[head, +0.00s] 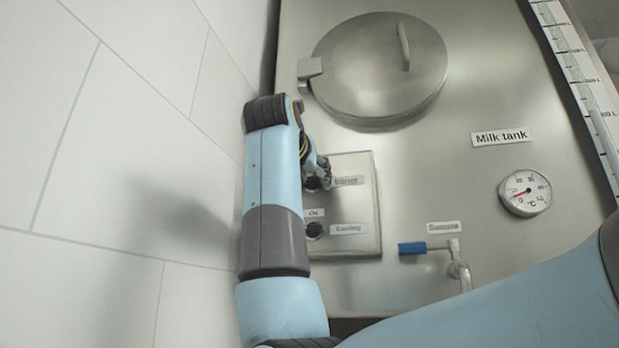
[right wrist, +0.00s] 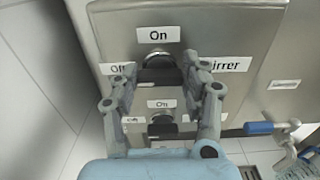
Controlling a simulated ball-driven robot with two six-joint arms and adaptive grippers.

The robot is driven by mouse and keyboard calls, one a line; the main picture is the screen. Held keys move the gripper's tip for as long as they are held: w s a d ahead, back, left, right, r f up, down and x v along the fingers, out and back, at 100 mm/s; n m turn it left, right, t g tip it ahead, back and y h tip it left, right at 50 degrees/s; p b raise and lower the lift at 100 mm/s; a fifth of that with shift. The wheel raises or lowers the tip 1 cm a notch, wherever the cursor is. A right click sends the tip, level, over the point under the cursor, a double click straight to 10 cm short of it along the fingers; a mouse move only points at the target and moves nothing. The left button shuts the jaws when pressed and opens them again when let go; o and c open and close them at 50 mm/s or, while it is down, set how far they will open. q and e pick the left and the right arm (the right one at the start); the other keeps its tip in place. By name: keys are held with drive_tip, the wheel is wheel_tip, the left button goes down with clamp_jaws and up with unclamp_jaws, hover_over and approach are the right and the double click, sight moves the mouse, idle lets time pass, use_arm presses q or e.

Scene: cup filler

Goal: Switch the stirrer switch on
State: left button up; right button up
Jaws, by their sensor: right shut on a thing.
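The stirrer switch (right wrist: 157,60) is a round metal knob with a dark grip part, seen in the right wrist view below an "On" label (right wrist: 158,34). An "Off" label is to its left, partly covered by a finger, as is the "Stirrer" label (right wrist: 228,65) to its right. My right gripper (right wrist: 163,77) is shut on the switch, a finger on each side. In the head view the right gripper (head: 319,174) is at the upper part of the switch panel (head: 352,215) and hides most of the switch. I cannot tell the exact knob angle. My left gripper is not in view.
The cooling switch (head: 314,230) is just below on the same panel. A blue-handled sample tap (head: 412,248) and a dial thermometer (head: 525,193) are to the right on the milk tank. A round lid (head: 375,75) is above. A tiled wall (head: 120,150) is close on the left.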

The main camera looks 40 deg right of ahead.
drive_tip(key=m, duration=0.3)
drive_tip(key=shift+m+p, duration=0.4)
drive_tip(key=m, duration=0.4)
drive_tip(key=shift+m, duration=0.3)
drive_tip(key=m, duration=0.4)
drive_tip(key=shift+f, duration=0.15)
drive_tip(key=shift+m+b, duration=0.55)
drive_tip(key=shift+m, duration=2.15)
drive_tip(key=o, duration=1.2)
drive_tip(key=shift+s, duration=0.1)
drive_tip(key=shift+c, duration=0.2)
